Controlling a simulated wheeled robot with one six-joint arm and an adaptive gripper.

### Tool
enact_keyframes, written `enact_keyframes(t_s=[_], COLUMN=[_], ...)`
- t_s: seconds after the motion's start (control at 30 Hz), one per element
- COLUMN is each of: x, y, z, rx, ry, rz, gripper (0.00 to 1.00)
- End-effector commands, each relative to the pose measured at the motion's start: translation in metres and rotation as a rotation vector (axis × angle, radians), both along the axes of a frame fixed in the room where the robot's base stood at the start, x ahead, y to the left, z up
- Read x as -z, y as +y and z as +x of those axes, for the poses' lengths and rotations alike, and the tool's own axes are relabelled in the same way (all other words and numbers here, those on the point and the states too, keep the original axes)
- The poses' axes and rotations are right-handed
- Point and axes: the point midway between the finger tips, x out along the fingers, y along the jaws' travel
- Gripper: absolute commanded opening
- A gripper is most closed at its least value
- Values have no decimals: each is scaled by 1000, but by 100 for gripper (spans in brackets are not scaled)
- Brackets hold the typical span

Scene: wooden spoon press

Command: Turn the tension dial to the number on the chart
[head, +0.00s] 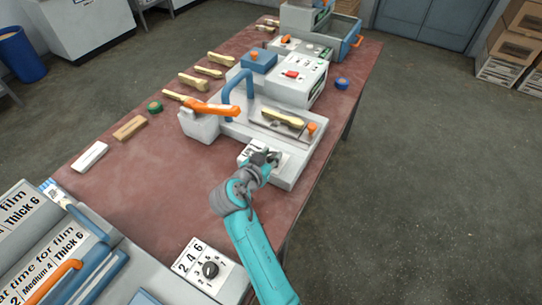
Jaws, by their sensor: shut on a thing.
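My gripper (268,157) is at the front end of the white press (283,173), over a small pale panel (249,150) with dark markings. It is shut on the dial there, which the fingers mostly hide; its pointer and setting cannot be read. A chart (45,250) at the lower left reads in part "film", "Medium 4" and "Thick 6". A second black dial (210,269) sits on the nearer machine, beside a plate (188,256) showing 2, 4 and 6. A wooden spoon (283,118) lies on the press bed.
An orange lever (212,109) and a blue arch handle (238,84) rise from the press behind my gripper. Several wooden spoons (193,82) and small blocks (129,128) lie along the left of the red-brown table (150,180).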

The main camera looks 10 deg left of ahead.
Motion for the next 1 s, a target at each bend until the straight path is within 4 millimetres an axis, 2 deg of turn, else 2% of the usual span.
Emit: enact_keyframes(t_s=[0.63, 0.67, 0.73, 0.77, 1.0], x=[1, 1, 1, 1, 1], y=[0, 0, 1, 0, 0], z=[0, 0, 0, 0, 0], rx=[54, 54, 53, 53, 54], ry=[3, 3, 3, 2, 2], rz=[-1, -1, -1, -1, 0], gripper=[0, 37, 54, 57, 57])
